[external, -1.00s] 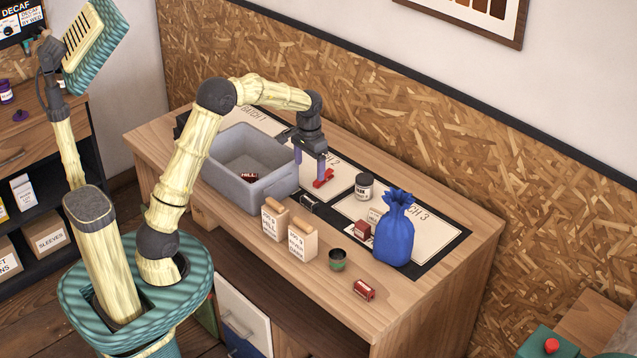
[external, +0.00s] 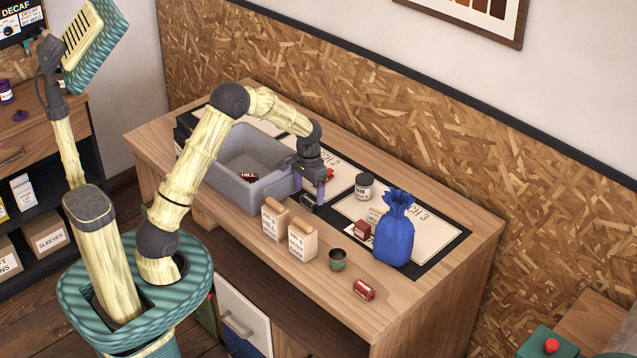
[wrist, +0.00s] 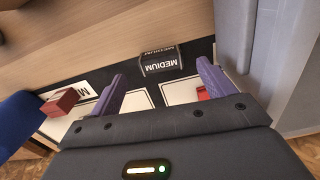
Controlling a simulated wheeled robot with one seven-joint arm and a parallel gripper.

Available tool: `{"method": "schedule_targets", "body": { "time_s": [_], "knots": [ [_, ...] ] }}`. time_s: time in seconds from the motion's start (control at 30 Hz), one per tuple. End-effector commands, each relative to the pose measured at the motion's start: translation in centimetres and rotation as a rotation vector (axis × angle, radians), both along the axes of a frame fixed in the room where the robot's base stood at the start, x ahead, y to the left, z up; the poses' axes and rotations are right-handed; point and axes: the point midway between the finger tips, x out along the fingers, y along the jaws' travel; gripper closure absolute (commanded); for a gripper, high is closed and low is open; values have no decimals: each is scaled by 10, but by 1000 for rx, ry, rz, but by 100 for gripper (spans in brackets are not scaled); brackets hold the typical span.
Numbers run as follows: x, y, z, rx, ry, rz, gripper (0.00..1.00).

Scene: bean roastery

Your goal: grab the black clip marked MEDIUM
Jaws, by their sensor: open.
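The black clip marked MEDIUM (wrist: 161,64) lies on the dark border of the mat. Its white lettering faces the wrist view and reads upside down there. In the external view the black clip (external: 308,204) is beside the grey bin, close under my gripper (external: 318,196), which partly covers that area. In the wrist view my gripper (wrist: 160,71) is open, its two purple fingers apart and empty. The clip appears between and just beyond the fingertips. I cannot tell whether a finger touches it.
The grey bin (external: 270,196) stands right next to my gripper. A red clip (external: 330,172) lies behind the fingers. Two tan bags (external: 275,220) (external: 302,241) stand in front. A dark jar (external: 364,186), a blue sack (external: 394,235) and a small tin (external: 337,260) are to the right.

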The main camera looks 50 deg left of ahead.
Motion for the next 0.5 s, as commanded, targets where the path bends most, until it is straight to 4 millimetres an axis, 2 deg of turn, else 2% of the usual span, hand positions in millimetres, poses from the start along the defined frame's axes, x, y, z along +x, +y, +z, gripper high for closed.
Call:
{"method": "schedule_targets", "body": {
  "time_s": [0.23,0.5],
  "knots": [
    [-1,2,-35,0,4,1,18],
    [-1,2,-41,0,0,1,18]
  ]
}}
